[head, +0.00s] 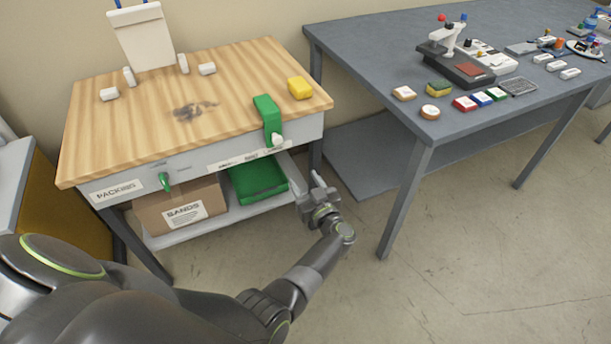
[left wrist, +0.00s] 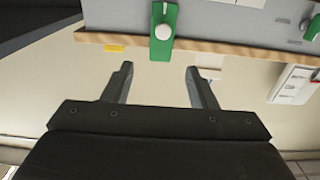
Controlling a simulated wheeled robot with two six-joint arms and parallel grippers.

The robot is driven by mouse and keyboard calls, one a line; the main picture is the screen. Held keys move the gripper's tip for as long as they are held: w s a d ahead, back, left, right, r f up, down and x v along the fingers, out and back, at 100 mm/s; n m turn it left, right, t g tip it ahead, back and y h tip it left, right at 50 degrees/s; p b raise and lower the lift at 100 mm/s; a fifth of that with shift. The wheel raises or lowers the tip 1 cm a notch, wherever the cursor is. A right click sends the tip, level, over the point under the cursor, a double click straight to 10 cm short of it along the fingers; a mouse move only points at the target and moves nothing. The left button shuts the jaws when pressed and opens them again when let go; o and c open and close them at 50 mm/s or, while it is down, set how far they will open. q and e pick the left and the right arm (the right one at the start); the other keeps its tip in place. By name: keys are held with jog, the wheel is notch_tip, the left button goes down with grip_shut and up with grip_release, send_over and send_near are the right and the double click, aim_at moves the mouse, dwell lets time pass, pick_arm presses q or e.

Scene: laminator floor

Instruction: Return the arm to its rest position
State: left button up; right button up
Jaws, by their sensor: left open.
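My left arm comes in from the lower left in the head view, and its gripper (head: 318,190) is in front of the right end of the packing table (head: 130,130), below the tabletop's height. In the left wrist view the two fingers of the left gripper (left wrist: 160,85) stand apart with nothing between them. A green holder with a white knob (head: 267,115) is fixed at the table's front edge, a little up and left of the gripper. It also shows beyond the fingers in the left wrist view (left wrist: 164,30). My right gripper is not seen.
A cardboard box (head: 180,208) and a green tray (head: 258,178) are on the lower shelf, left of the gripper. A yellow block (head: 300,88) lies on the tabletop. A grey table (head: 370,60) with several small items stands at right. The floor (head: 480,260) in front is clear.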

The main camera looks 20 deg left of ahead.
pick_arm(q)
jog(key=s+f+m+g+h, duration=0.1)
jog(key=s+f+m+h, duration=0.4)
jog(key=s+f, duration=0.75)
jog(key=s+f+m+g+h, duration=0.1)
jog(key=s+f+m+h, duration=0.5)
jog(key=f, duration=1)
jog(key=s+a+f+g, duration=0.2)
jog(key=s+f+g, duration=0.1)
jog(key=s, duration=0.8)
jog(key=s+a+f+n+g+h, duration=0.1)
jog(key=s+f, duration=0.3)
jog(key=s, duration=0.7)
jog(key=s+a+f+n+g, duration=0.1)
jog(key=s+a+f+g, duration=0.2)
jog(key=s, duration=0.9)
jog(key=shift+f+g+h, duration=0.15)
jog(key=shift+g+h, duration=0.15)
jog(key=shift+g, duration=0.5)
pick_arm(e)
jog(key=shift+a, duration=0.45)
pick_arm(q)
jog(key=shift+c, duration=0.4)
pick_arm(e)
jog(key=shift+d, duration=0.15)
